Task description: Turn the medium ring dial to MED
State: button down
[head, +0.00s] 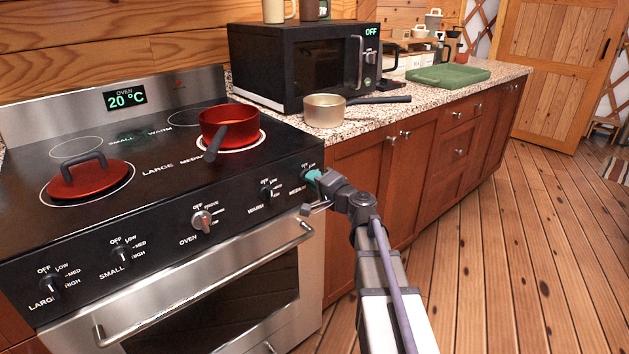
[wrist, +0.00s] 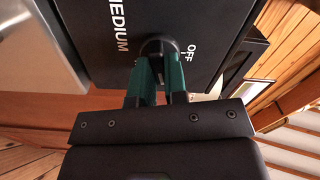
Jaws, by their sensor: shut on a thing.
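The medium ring dial (wrist: 157,48) is a dark knob on the black front panel, with MEDIUM and OFF printed beside it in the wrist view. My gripper (wrist: 158,70) has its teal fingers shut on the knob, one on each side. In the head view my gripper (head: 312,176) reaches the right end of the stove's front panel and covers most of the dial, so its pointer setting cannot be read.
The oven dial (head: 201,220), the small dial (head: 122,252) and the large dial (head: 51,284) line the panel. A warm dial (head: 266,189) sits just left of my gripper. The oven handle (head: 205,283) juts out below. Open floor lies to the right.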

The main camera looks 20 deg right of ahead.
jog(key=shift+m, duration=1.3)
jog(key=c, duration=1.1)
grip_release()
jog(key=shift+c, duration=0.2)
jog(key=v, duration=1)
jog(key=shift+s+d, duration=0.15)
jog(key=shift+s, duration=0.25)
